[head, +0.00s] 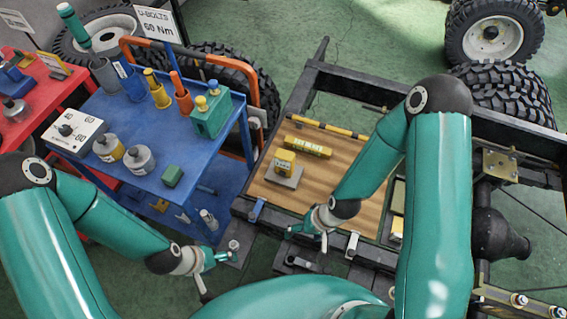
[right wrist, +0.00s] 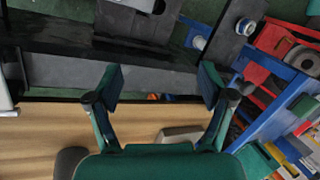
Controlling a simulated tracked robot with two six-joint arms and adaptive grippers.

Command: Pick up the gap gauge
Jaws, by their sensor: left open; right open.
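A wooden board (head: 340,180) lies on the dark chassis frame in the head view. A yellow bar with dark lettering (head: 308,146) lies toward its far side. I cannot read the labels well enough to tell which one is the gap gauge. My right gripper (head: 307,238) is open and empty by the board's near edge, nearer to me than both yellow pieces; its spread fingers show in the right wrist view (right wrist: 160,88). My left gripper (head: 219,274) is open and empty, between the cart and the frame.
A blue clip (head: 257,210) and a pale clip (head: 352,246) sit at the board's near edge.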

